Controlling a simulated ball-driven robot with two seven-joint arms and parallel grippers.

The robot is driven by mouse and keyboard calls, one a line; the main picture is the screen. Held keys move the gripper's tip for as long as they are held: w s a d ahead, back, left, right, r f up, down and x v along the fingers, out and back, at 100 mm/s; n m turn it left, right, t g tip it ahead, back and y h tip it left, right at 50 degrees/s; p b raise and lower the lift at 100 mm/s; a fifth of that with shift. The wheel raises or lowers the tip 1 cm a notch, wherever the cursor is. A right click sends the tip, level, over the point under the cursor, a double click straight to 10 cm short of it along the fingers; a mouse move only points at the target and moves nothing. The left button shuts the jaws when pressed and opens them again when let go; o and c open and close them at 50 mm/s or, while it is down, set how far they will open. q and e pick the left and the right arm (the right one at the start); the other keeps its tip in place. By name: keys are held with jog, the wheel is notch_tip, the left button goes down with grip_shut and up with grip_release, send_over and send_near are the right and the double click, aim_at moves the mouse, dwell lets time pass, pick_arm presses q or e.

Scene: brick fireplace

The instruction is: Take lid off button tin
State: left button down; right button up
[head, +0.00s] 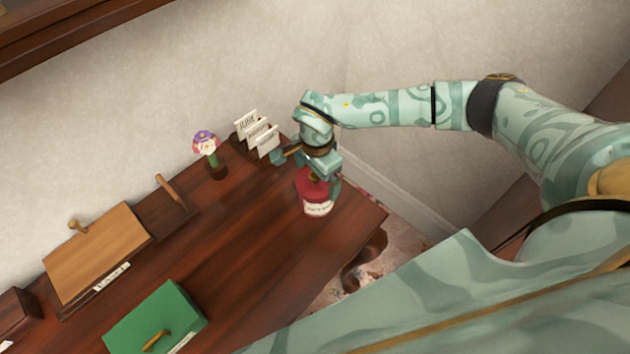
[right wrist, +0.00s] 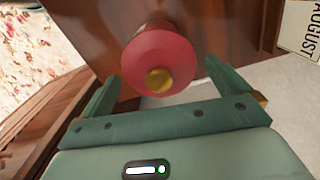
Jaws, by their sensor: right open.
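The button tin (head: 318,207) is a round tin with a pale label, standing upright near the right end of the dark wooden desk. Its red lid (head: 311,184) is on top and has a brass knob. In the right wrist view the red lid (right wrist: 149,53) and its brass knob (right wrist: 159,80) show just beyond and between my fingers. My right gripper (head: 318,178) is open over the tin, coming from above and behind. In the right wrist view my right gripper (right wrist: 158,82) has a finger on each side, apart from the lid. My left gripper is not in view.
Upright cards (head: 258,134) in a holder stand just behind my right gripper. A tan-lidded box (head: 97,250) and a green box (head: 155,318) lie to the left. The desk's right edge is close to the tin.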

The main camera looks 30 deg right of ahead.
jog(key=c, duration=0.9)
jog(key=shift+o, duration=0.2)
jog(key=shift+r, duration=0.1)
